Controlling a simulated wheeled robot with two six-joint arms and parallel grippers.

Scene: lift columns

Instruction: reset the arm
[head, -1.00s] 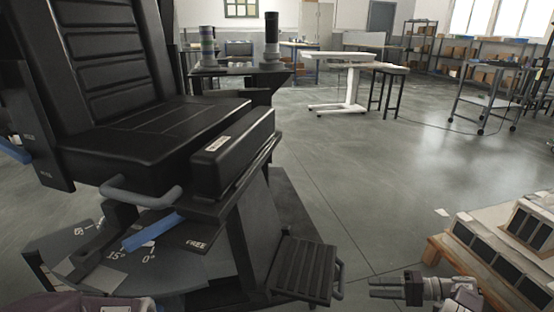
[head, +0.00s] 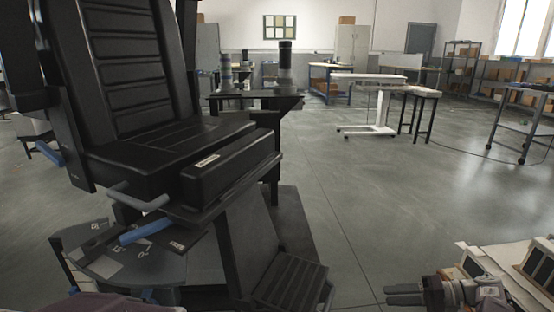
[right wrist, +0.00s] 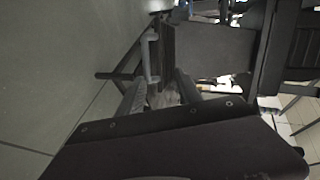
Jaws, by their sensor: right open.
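My right gripper (head: 390,294) is in the lower right of the head view. Its two fingers point left and stand apart, with nothing between them. In the right wrist view my right gripper (right wrist: 160,84) also shows open and empty, its fingers extending towards the dark footrest (right wrist: 168,50). In the head view it is to the right of the black chair (head: 165,135) and its ribbed footrest (head: 290,284), apart from both. My left gripper is not in view.
A blue handle (head: 145,232) and a grey bar sit below the chair's seat. A pale stepped block with dark panels (head: 490,262) stands beside my right arm. A white table (head: 375,80) stands farther back. The middle floor (head: 385,190) is clear.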

